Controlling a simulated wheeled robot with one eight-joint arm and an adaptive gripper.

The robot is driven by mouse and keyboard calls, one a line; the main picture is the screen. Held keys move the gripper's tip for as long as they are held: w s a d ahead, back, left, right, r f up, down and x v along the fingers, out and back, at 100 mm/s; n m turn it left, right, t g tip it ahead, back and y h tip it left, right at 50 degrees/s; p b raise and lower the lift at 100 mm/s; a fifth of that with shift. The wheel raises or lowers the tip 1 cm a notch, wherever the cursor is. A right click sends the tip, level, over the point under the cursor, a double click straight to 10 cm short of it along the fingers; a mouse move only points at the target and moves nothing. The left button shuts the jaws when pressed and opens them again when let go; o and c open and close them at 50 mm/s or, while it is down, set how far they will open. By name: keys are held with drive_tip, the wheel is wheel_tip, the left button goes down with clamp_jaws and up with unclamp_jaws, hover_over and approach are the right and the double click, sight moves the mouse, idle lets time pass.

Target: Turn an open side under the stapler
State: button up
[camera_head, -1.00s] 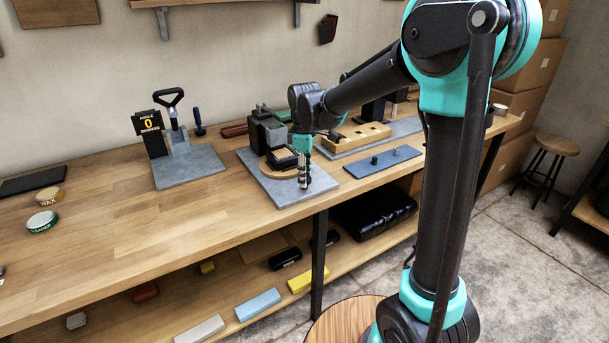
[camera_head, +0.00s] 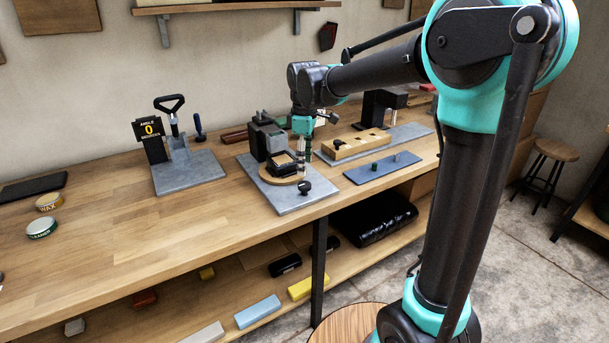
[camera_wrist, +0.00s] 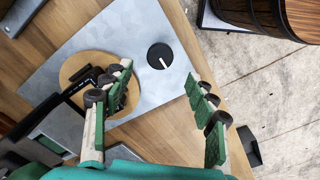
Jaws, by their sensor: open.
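A dark grey machine (camera_head: 265,135), apparently the stapler, stands at the back of a grey metal plate (camera_head: 288,202). In front of it, a black frame-like piece (camera_head: 277,168) sits on a round wooden disc (camera_head: 268,176); they also show in the wrist view, the disc (camera_wrist: 75,68) left of my fingers. Which side of the frame is open I cannot tell. A black knob (camera_head: 304,188) with a white line stands on the plate's front right; the wrist view shows it (camera_wrist: 156,52) beyond my fingertips. My gripper (camera_wrist: 158,80) is open and empty above the plate, apart from the knob.
A blue-grey mat (camera_head: 360,174) with two small pegs lies to the right, before a wooden block with holes (camera_head: 356,144). An angle stand with a "0" sign (camera_head: 150,133) is on the left. The bench's front edge is close to the plate.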

wheel_tip(320, 180, up, 5)
drive_tip(key=shift+f, duration=0.1)
idle(0.3)
drive_tip(key=s+d+f+m+t, duration=0.2)
drive_tip(key=s+d+f+m, duration=0.6)
drive_tip(key=s+d+f, duration=0.1)
drive_tip(key=s+d+f+m+t, duration=0.2)
drive_tip(key=s+d+f+m, duration=0.6)
drive_tip(key=s+d+f, duration=0.2)
drive_tip(key=d+f, duration=0.2)
drive_tip(key=d, duration=0.2)
drive_tip(key=shift+d, duration=0.25)
drive_tip(key=shift+w, duration=0.1)
